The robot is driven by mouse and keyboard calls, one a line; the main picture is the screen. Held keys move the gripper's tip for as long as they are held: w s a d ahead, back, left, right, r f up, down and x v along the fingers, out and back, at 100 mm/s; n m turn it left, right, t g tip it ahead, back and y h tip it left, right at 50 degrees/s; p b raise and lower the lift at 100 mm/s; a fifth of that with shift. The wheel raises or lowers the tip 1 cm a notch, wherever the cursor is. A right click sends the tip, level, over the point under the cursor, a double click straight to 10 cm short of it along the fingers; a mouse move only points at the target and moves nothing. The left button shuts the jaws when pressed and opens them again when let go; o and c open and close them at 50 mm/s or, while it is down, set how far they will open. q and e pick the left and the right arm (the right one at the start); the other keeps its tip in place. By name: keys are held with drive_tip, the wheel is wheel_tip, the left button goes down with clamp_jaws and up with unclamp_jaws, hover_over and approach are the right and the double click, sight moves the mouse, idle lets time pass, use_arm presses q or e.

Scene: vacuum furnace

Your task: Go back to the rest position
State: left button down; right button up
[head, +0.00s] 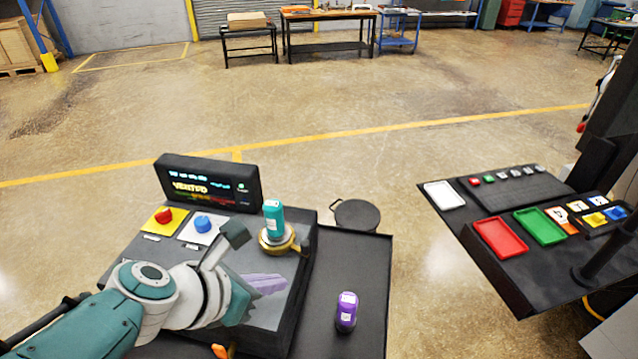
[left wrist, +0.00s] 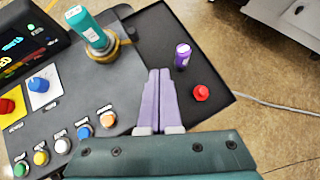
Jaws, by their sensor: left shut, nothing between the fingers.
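My left arm comes in from the lower left in the head view. My left gripper (head: 282,282) is over the control console (head: 185,256), with its purple fingers together and nothing between them. In the left wrist view the closed fingers (left wrist: 160,74) point toward the console's right edge. A teal cylinder (head: 273,219) stands upright on a brass-coloured round fitting (head: 279,242) just beyond the gripper. A purple cylinder (head: 346,311) stands on the dark shelf (head: 362,262) to the right, apart from the fingers. My right gripper does not show.
A screen (head: 208,182), a red knob (head: 164,216) and a blue knob (head: 203,224) sit on the console. A round black lidded object (head: 357,214) is behind the shelf. A second station holds red (head: 499,237), green (head: 540,227) and white (head: 444,195) trays. Open floor lies between.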

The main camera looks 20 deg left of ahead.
use_arm(q)
drive_tip(key=s+a+r+m+g+y, duration=0.1)
drive_tip(key=s+a+r+m, duration=0.2)
drive_tip(key=m, duration=0.5)
drive_tip(key=s+a+r+m+g, duration=0.1)
drive_tip(key=s+a+m, duration=0.1)
drive_tip(key=s+m, duration=0.45)
drive_tip(key=s+d+r+m+g+y, duration=0.2)
drive_tip(key=s+r+m, duration=0.8)
drive_tip(key=m, duration=0.9)
drive_tip(key=shift+s+r+g, duration=0.3)
drive_tip(key=shift+s+r, duration=0.05)
drive_tip(key=shift+s, duration=0.6)
